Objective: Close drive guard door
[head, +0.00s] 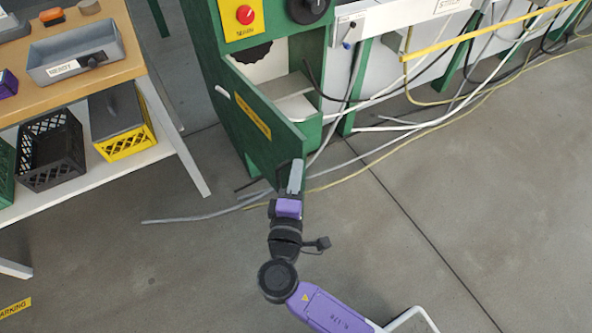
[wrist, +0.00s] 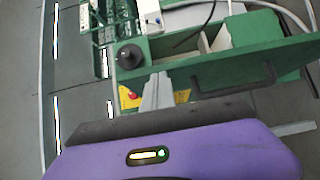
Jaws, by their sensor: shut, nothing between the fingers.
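The green drive guard door (head: 262,133), with a yellow label strip, stands open at the lower part of the green machine (head: 205,50). The opening behind it shows a pale interior. In the wrist view the door (wrist: 225,70) lies across the upper right, with a dark bar handle (wrist: 235,84) on its face. My gripper (head: 297,168) is shut and empty, at the door's lower right edge in the head view. Its fingers (wrist: 157,82) overlap the door's end in the wrist view. I cannot tell whether they touch it.
A red button (head: 245,14) and a black knob sit above the opening. A wooden-topped bench (head: 75,72) with trays and crates stands at left. Cables (head: 370,150) run across the floor behind and right of the door. Floor at right front is clear.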

